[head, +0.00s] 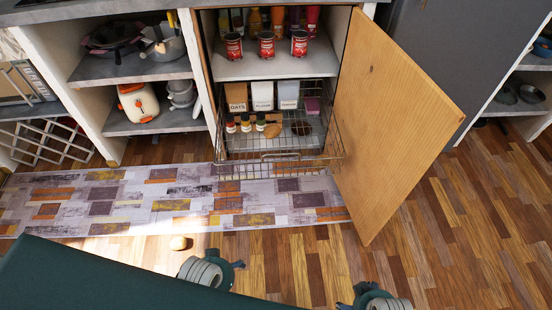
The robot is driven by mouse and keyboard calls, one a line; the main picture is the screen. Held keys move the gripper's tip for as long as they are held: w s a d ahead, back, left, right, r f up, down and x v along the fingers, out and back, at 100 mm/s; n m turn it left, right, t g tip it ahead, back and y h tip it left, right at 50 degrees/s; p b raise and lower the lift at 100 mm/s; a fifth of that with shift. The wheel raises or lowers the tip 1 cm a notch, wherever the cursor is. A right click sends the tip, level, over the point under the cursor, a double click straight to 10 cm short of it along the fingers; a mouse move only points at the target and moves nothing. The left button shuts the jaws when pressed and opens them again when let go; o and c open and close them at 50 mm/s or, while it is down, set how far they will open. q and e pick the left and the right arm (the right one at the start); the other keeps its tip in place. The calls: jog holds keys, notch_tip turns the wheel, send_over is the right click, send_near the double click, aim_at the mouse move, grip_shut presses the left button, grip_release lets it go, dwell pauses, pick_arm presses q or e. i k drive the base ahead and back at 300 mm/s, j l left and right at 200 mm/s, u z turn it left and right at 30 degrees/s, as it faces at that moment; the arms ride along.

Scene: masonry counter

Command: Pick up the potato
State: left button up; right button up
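A brown-orange lump (272,130) lies in the pulled-out wire basket (282,158) of the open cabinet. It could also be a potato; I cannot tell which of the two is meant. Parts of my own arms, teal with grey ribbed joints, show at the bottom edge. I cannot make out either gripper's fingers in the head view.
Spice jars (245,123) and labelled boxes (262,96) stand in and behind the basket. Red cans (266,45) stand on the shelf above. The wooden cabinet door (390,120) is swung open to the right. A patchwork rug (130,202) lies in front. The floor at right is clear.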

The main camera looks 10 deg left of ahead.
aim_at(178, 243)
jog(key=u, duration=1.65)
jog(key=k+j, duration=0.05)
